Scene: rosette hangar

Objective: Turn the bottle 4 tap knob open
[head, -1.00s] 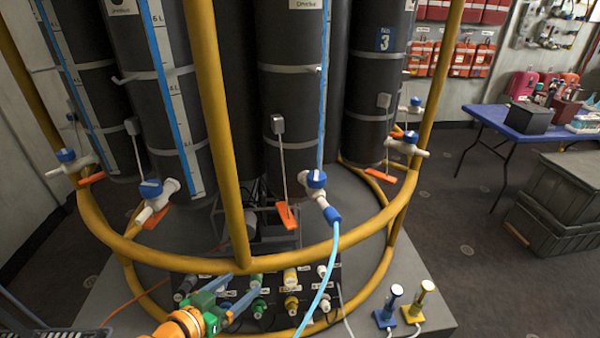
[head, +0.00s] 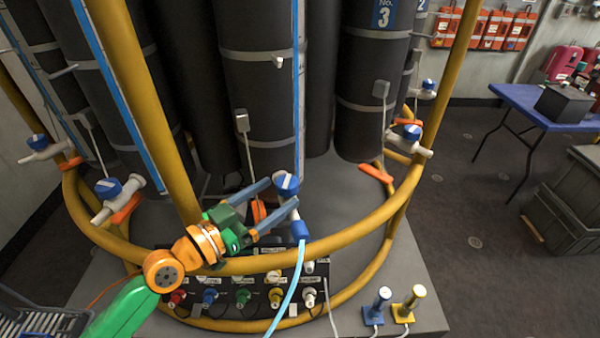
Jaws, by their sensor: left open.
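Several dark bottles stand inside a yellow ring rail (head: 340,237), each with a blue-knobbed white tap low in front. The middle front bottle (head: 258,95) shows no number here, so I cannot confirm that it is bottle 4. Its tap knob (head: 287,184) is blue with a white mark on top, and a light blue hose (head: 291,285) hangs from the tap's outlet. My left gripper (head: 284,193) is open, its blue fingers reaching over the rail to the knob. I cannot tell whether the fingers straddle it or touch it. My right gripper is not in view.
Neighbouring taps stand at left (head: 110,189) and right (head: 412,133). An orange paddle (head: 259,211) hangs beside the gripper. Below the rail is a panel (head: 238,283) of coloured connectors. Blue (head: 381,299) and yellow (head: 412,300) posts stand on the plinth at right.

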